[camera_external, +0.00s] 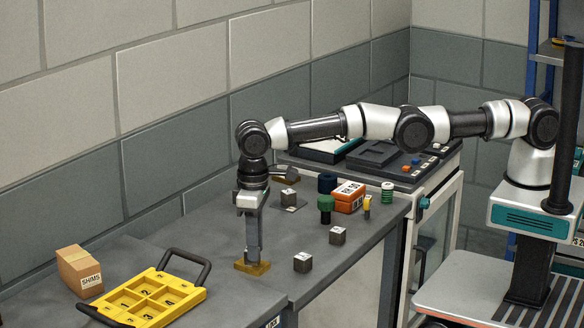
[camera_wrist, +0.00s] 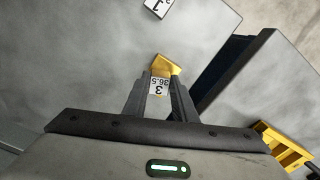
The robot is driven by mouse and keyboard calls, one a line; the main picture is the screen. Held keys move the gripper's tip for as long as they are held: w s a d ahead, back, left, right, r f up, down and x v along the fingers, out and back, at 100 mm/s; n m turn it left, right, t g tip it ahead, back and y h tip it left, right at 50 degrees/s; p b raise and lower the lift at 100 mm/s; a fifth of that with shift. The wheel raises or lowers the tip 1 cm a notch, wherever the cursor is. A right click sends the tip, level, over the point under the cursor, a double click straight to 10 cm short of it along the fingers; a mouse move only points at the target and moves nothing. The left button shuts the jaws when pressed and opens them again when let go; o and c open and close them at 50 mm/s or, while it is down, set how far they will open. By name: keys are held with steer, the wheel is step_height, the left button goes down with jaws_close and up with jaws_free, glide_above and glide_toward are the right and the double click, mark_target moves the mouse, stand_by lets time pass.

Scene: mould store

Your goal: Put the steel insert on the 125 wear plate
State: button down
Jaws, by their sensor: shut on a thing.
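My gripper (camera_external: 253,255) points straight down at the near part of the grey bench, its jaws shut on a brass-yellow block (camera_external: 252,267). In the wrist view the block (camera_wrist: 166,64) shows past the fingertips, with a white label reading 36.5 and 3 between the fingers. It is at bench level; I cannot tell whether it touches. Grey steel-looking cubes with white labels stand to the right, one nearer (camera_external: 303,262) and one farther (camera_external: 338,236). A third cube (camera_external: 289,197) stands on a thin dark plate (camera_external: 291,208). No marking 125 is readable.
A yellow numbered tray (camera_external: 155,297) with black handles and a SHIMS carton (camera_external: 79,271) lie left. A gap splits the bench surfaces.

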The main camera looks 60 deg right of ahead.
steer(key=c, duration=1.5)
jaws_free()
steer(key=shift+o, duration=0.2)
step_height(320, 180, up, 8)
steer(key=p, duration=0.8)
steer(key=shift+f, duration=0.1)
